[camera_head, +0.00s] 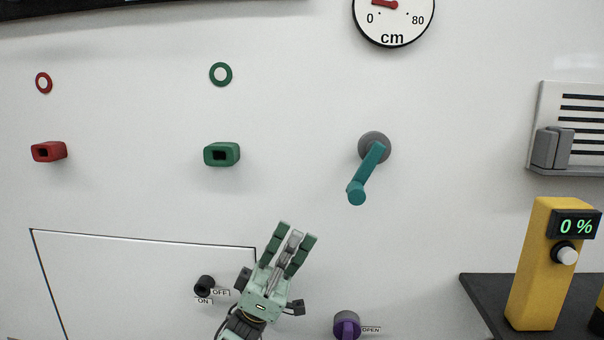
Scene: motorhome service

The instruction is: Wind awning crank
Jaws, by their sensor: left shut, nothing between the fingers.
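The teal awning crank (368,172) sticks out from a grey round hub (375,147) on the white wall, right of the middle. Its arm slants down and to the left and ends in a knob (356,193). Above it a round dial (393,20) marked 0 to 80 cm has its red pointer toward the 0 side; its top is cut off. My left gripper (297,232) is below and left of the crank, apart from it. Its fingers point up, are shut and hold nothing. My right gripper is not in view.
A black ON/OFF knob (204,286) and a purple OPEN knob (347,325) flank my left gripper. Red (49,152) and green (222,154) sockets stick out at left. A yellow post (537,265) reading 0 % stands on a dark shelf (480,290). The wall around the crank is clear.

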